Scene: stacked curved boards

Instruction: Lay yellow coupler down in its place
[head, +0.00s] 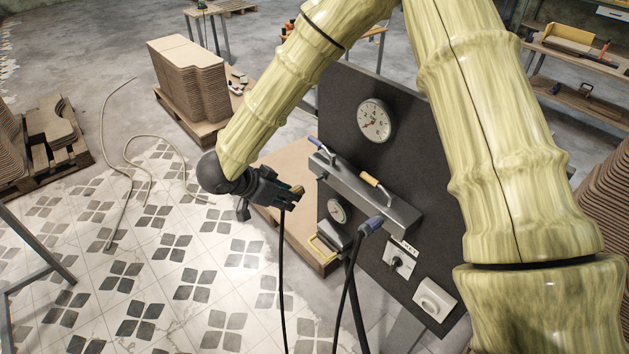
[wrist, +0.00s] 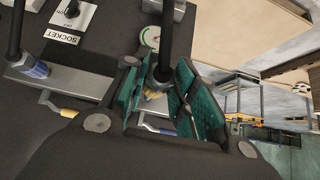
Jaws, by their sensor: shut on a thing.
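My gripper (head: 284,194) is shut on the yellow coupler (head: 298,189), left of the dark panel and apart from it. A black hose hangs straight down from the coupler. A yellow-edged bracket (head: 322,247) sits low on the panel's left side, below a small gauge (head: 337,210). I cannot tell whether this bracket is the coupler's place.
The dark panel (head: 350,100) carries a large gauge (head: 374,121) and a metal block (head: 365,195) with two lever handles. A blue coupler (head: 371,224) with a hose sits at the block.

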